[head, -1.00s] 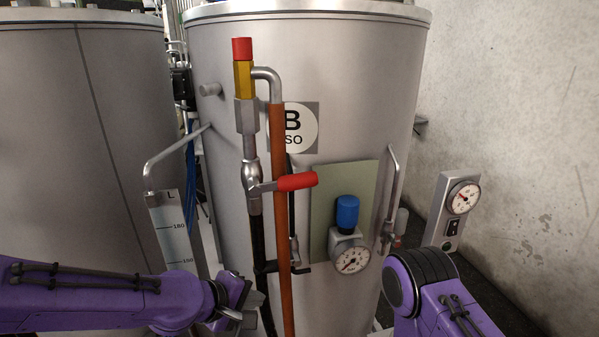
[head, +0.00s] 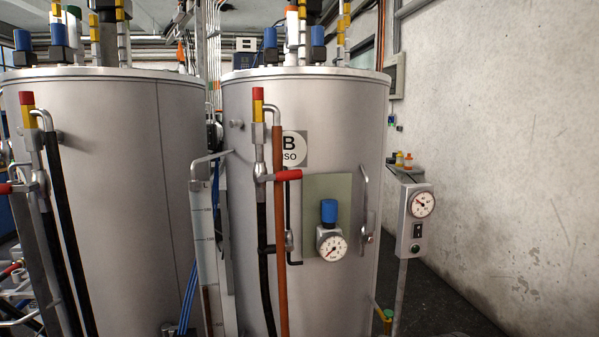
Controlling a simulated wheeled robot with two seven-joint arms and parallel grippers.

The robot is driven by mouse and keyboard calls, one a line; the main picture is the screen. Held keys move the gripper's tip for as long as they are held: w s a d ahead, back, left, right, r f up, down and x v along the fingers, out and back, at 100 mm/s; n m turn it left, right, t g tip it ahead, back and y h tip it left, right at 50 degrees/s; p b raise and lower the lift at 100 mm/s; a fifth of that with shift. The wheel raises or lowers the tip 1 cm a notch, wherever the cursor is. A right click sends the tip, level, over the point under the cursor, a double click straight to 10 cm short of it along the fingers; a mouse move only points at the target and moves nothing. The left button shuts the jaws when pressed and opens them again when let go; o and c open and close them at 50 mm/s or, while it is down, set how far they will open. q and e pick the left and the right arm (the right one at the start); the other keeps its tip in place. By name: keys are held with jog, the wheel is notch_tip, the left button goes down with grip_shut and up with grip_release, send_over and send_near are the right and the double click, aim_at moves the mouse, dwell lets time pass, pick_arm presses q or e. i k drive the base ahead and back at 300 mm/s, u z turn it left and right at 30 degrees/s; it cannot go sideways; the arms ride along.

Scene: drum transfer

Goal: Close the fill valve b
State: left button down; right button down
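Tank B (head: 345,110) is the right-hand grey drum, marked with a round "B ISO" label (head: 294,149). On its front left, a valve with a red lever (head: 288,175) sits in a vertical line, below a yellow fitting with a red cap (head: 258,100). The red lever points right, roughly level and across the line. A black hose (head: 264,270) runs down below the valve, and an orange-brown pipe (head: 280,240) stands beside it. Neither of my grippers shows in the head view, and nothing is touching the lever.
A second grey tank (head: 110,200) stands at the left with a similar red-lever valve (head: 8,188). A level gauge (head: 205,240) is between the tanks. Tank B carries a pressure gauge (head: 332,247) and a handle (head: 364,200). A gauge post (head: 413,225) stands at right, before open dark floor.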

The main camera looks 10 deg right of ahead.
aim_at(293, 174)
jog(key=u, duration=0.3)
jog(key=k, duration=0.2)
jog(key=z, duration=1.05)
jog(key=i, duration=0.95)
jog(key=u, duration=0.7)
